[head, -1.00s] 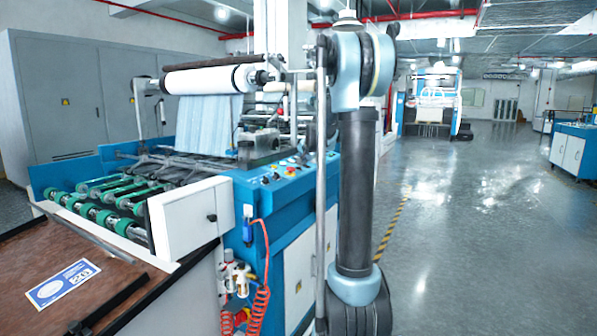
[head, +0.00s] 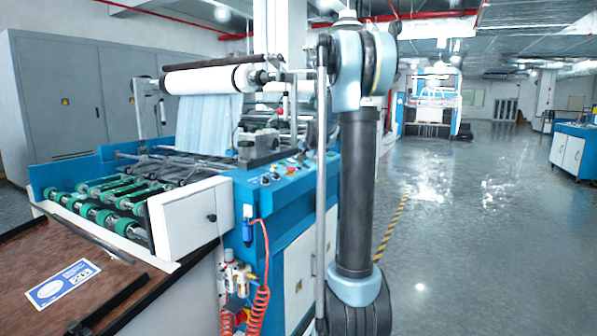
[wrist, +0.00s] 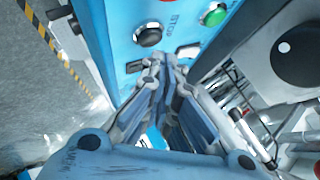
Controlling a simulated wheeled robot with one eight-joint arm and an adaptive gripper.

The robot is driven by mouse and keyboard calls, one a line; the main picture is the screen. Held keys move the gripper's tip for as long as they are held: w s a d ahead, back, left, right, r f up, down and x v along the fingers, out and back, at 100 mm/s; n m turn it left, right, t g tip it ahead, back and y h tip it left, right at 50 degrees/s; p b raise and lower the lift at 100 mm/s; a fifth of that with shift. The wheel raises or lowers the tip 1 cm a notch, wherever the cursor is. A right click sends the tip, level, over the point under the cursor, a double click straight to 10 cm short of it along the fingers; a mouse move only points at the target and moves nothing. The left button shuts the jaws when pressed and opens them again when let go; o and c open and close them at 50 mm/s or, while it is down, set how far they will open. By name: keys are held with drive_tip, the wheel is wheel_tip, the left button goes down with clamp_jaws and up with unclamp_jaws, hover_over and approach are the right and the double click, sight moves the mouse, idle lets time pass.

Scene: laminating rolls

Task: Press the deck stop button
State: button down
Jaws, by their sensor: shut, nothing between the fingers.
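In the wrist view a blue control panel (wrist: 120,30) bears a STOP label (wrist: 173,20). A red button (wrist: 167,1) beside the label is cut off by the top edge. A black knob (wrist: 149,37), a green button (wrist: 214,15) and a pale button (wrist: 188,51) sit around it. My gripper (wrist: 165,64) is shut and empty, its fingertips over the panel's near part, below the pale button and the knob in the picture. Whether the tips touch the panel I cannot tell. In the head view the panel (head: 268,196) shows small buttons; my gripper is hidden there.
A white roll (head: 208,79) hangs above the machine, with green rollers (head: 103,215) at its left. A round black part on a grey housing (wrist: 262,78) stands right of the panel in the wrist view. Open floor (head: 470,230) lies to the right.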

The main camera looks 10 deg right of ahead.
drive_tip(key=shift+r, duration=0.1)
drive_tip(key=shift+s+d+r, duration=0.1)
drive_tip(key=shift+d+r, duration=0.05)
drive_tip(key=shift+r, duration=0.65)
drive_tip(key=shift+s+d+r, duration=0.1)
drive_tip(key=shift+d+r, duration=0.05)
drive_tip(key=shift+r, duration=0.65)
drive_tip(key=shift+s+d+r, duration=0.1)
drive_tip(key=shift+d+r, duration=0.05)
drive_tip(key=shift+r, duration=0.65)
drive_tip(key=s+f+n+g, duration=0.2)
drive_tip(key=s+f, duration=0.7)
drive_tip(key=s, duration=0.9)
drive_tip(key=s+a+f+n+g+h, duration=0.1)
drive_tip(key=s+f+n+g, duration=0.2)
drive_tip(key=s+f, duration=0.6)
drive_tip(key=s+f+n+g, duration=0.3)
drive_tip(key=s+f, duration=0.7)
drive_tip(key=s, duration=1.9)
drive_tip(key=shift+a+n+h, duration=0.15)
drive_tip(key=shift+n+h, duration=0.15)
drive_tip(key=shift+n, duration=0.8)
